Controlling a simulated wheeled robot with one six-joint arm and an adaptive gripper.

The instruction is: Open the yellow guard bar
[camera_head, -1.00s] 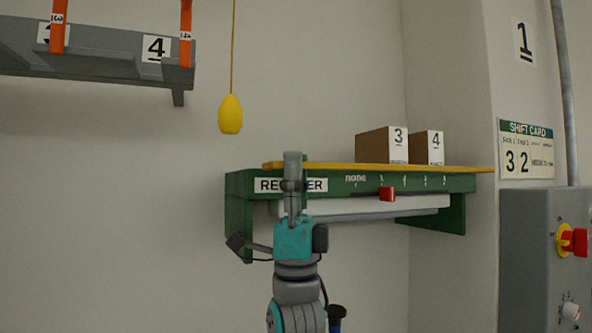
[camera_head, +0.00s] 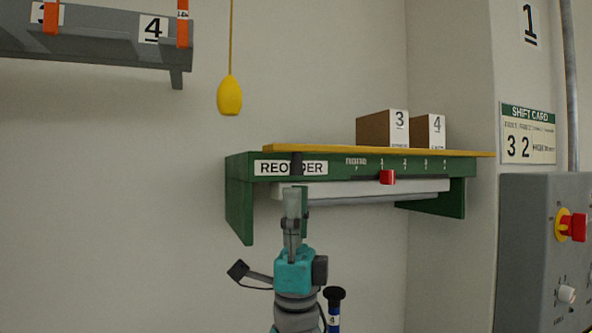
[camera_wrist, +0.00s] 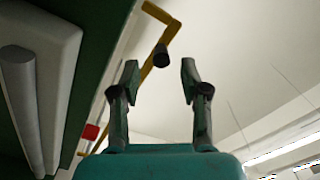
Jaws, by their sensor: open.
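The yellow guard bar (camera_head: 380,151) runs along the top front of the green shelf unit in the head view. In the wrist view the yellow bar (camera_wrist: 123,90) crosses diagonally, with a bend at its upper end. A dark grip (camera_wrist: 160,55) hangs from it; it also shows in the head view (camera_head: 296,163), in front of the REORDER label. My gripper (camera_wrist: 158,77) is open and empty, pointing up. The grip appears between and beyond the fingertips in the wrist view. In the head view my gripper (camera_head: 295,195) is just below the grip, and contact is not visible.
The green shelf unit (camera_head: 235,200) carries two boxes (camera_head: 382,128) and a red slider (camera_head: 387,177). A pale roll or tray (camera_head: 350,190) sits beneath it. A yellow pull (camera_head: 229,95) hangs at upper left. A grey control box (camera_head: 530,250) stands right. The left wall area is open.

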